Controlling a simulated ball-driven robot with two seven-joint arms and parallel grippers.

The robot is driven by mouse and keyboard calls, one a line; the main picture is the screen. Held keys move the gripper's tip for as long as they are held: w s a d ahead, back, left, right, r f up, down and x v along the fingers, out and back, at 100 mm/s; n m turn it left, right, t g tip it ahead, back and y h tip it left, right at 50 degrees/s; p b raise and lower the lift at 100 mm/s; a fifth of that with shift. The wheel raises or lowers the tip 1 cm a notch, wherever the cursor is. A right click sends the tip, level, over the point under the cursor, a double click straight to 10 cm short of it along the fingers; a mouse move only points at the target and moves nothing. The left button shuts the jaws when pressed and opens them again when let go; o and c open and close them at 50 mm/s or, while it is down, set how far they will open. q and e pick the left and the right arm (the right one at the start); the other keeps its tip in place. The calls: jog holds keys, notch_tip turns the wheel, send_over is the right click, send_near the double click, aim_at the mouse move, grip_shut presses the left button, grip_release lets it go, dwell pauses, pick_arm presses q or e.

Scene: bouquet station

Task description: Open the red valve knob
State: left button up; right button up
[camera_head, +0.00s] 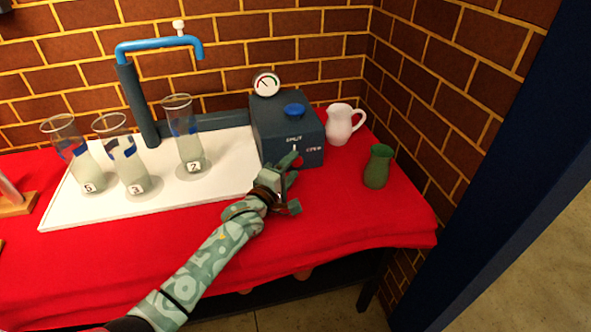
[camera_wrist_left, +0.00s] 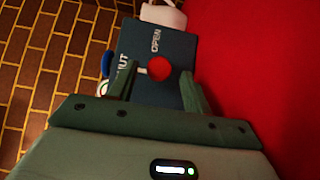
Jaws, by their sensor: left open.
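The red valve knob (camera_wrist_left: 159,68) shows in the left wrist view as a round red disc on the face of a dark blue box (camera_wrist_left: 172,42). The words SHUT and OPEN are printed beside it. In the head view the box (camera_head: 262,125) stands at the back right of the table, and the red knob is hidden or cannot be made out there. My left gripper (camera_head: 292,183) is open in front of the box. In the left wrist view the knob appears between its two fingers (camera_wrist_left: 158,82); I cannot tell whether they touch it. My right gripper is not in view.
A blue knob (camera_head: 294,109) and a gauge (camera_head: 266,84) top the box. A white jug (camera_head: 340,124) and green vase (camera_head: 377,167) stand to its right. Numbered glass vases (camera_head: 190,140) stand on a white board (camera_head: 215,187) under a blue-topped pipe (camera_head: 160,43). The red tablecloth (camera_head: 340,215) is clear in front.

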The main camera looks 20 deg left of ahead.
pick_arm(q)
jog(key=shift+w+d, duration=0.2)
jog(key=shift+w, duration=0.7)
